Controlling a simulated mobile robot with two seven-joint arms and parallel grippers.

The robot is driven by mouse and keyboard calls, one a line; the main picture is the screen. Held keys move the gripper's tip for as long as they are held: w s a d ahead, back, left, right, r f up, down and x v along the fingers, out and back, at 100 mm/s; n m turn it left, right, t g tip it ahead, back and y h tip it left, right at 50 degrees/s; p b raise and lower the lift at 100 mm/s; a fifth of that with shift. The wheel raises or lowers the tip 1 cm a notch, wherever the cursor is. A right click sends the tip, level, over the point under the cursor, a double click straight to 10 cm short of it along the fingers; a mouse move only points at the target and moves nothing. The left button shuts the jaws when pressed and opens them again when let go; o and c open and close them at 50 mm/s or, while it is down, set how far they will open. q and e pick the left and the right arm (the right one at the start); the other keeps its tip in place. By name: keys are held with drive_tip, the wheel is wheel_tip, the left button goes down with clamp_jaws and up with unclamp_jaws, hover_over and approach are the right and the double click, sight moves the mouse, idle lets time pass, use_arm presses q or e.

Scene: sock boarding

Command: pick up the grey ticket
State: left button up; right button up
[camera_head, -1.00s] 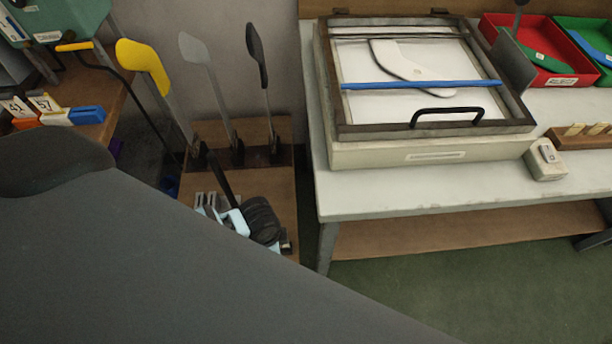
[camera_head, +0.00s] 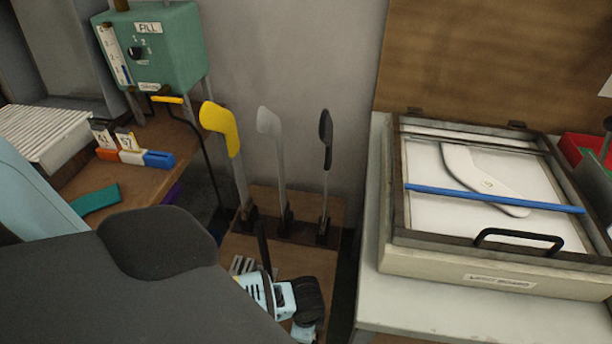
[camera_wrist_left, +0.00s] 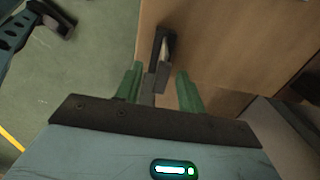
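I cannot make out a grey ticket in either view. Two pale number cards, 41 (camera_head: 102,137) and 57 (camera_head: 127,141), stand behind an orange, white and blue block row (camera_head: 135,156) on the left wooden bench. In the left wrist view, my left gripper (camera_wrist_left: 160,82) has its two green fingers apart. A dark bracket with a pale insert (camera_wrist_left: 163,50) shows beyond and between them, against brown wood; I see nothing clearly held. My dark arm link covers the lower left of the head view.
A green FILL box (camera_head: 165,50) stands behind the bench. A framed light board (camera_head: 480,270) rests on the right table.

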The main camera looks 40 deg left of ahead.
use_arm(q)
wheel_tip(320, 180, down, 4)
drive_tip(key=shift+r+b, duration=0.25)
drive_tip(key=shift+b, duration=0.1)
drive_tip(key=c, duration=0.8)
drive_tip(key=shift+r, duration=0.15)
